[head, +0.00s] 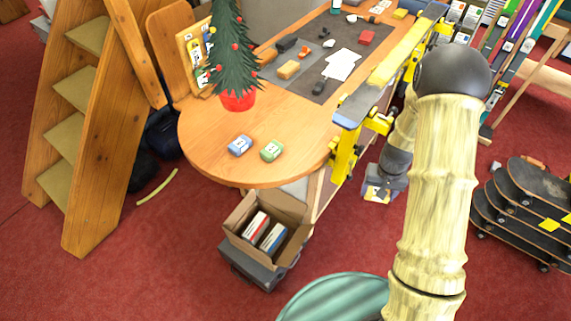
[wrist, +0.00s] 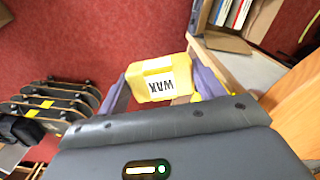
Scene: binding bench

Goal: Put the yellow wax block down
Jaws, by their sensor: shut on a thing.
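The yellow wax block (wrist: 149,92) is between the two purple-grey fingers of my gripper (wrist: 160,88) in the wrist view. Its white label reads WAX upside down. In the head view my gripper (head: 383,186) is low, to the right of the wooden bench (head: 200,137), off its edge and pointing down; little of the block shows there.
A small Christmas tree (head: 234,55) stands on the bench. Bare wood surrounds the two blocks. Yellow clamps (head: 345,150) and a ski line the right edge. An open cardboard box (head: 238,238) is below the front; skateboards (head: 525,210) are stacked right.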

